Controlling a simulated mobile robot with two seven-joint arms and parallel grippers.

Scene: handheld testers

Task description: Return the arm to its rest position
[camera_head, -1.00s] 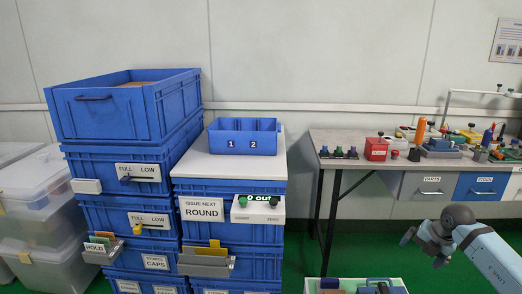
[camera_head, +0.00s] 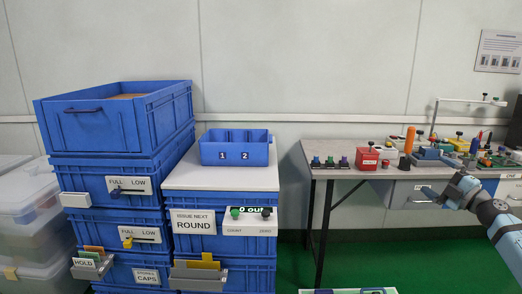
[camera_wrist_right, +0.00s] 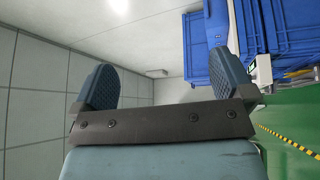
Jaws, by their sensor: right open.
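My right gripper (camera_head: 434,197) is at the right of the head view, in front of the workbench, its arm coming in from the right edge. In the right wrist view its two blue-grey fingers (camera_wrist_right: 160,85) stand wide apart with nothing between them. The gripper touches nothing that I can see. My left gripper is in neither view.
A workbench (camera_head: 340,180) with a red box (camera_head: 367,158) and several small tools stands behind my right arm. Green floor (camera_head: 285,265) lies open between.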

